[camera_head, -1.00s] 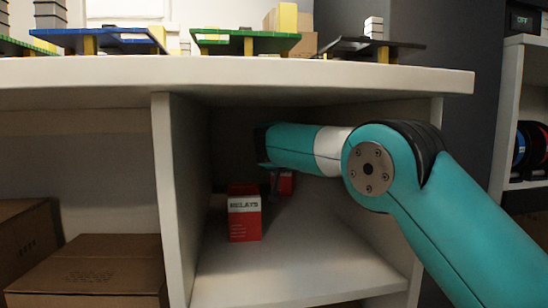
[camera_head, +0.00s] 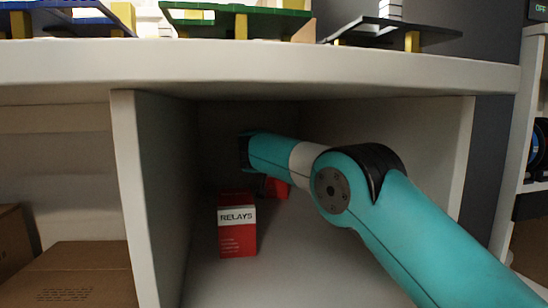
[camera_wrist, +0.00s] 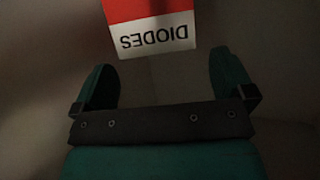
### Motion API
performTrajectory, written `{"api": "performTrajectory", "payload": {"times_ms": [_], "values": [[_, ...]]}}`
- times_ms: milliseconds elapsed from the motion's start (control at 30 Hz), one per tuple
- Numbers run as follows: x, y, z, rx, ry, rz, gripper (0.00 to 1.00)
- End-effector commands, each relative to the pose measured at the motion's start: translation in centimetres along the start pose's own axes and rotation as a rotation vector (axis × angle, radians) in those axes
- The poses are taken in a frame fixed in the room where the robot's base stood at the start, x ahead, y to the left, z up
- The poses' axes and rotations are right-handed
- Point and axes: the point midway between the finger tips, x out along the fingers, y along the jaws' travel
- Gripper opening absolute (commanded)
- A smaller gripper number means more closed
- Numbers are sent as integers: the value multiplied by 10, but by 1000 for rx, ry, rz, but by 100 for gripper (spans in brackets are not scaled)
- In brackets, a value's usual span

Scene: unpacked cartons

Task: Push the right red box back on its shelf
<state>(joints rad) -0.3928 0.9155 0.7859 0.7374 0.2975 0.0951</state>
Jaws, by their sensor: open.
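The right red box (camera_head: 278,188) stands deep in the shelf compartment. In the head view it is mostly hidden behind my arm. In the wrist view its red and white face, labelled DIODES (camera_wrist: 152,30), appears upside down at the top, ahead of the fingertips and roughly between their lines. My gripper (camera_wrist: 162,62) is open, with one teal finger on each side and nothing between them. Whether a finger touches the box cannot be told. The left red box, labelled RELAYS (camera_head: 237,230), stands upright nearer the front and left of my arm.
The compartment has a left divider (camera_head: 150,200), a right wall (camera_head: 425,140) and a thick top (camera_head: 270,70) close above my arm. Circuit boards (camera_head: 240,20) rest on that top. Bare shelf floor shows right of the RELAYS box. A brown carton (camera_head: 80,275) stands left of the divider.

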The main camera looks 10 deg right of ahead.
Motion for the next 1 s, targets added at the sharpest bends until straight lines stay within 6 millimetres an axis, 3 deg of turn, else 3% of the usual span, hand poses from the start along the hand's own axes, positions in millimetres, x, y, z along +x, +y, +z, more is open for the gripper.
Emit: {"api": "performTrajectory", "payload": {"times_ms": [167,400,867,1000], "values": [[27,2,-7,0,-2,3,100],[46,1,-5,0,0,2,100],[53,1,0,0,0,0,100],[53,1,0,0,0,0,72]]}}
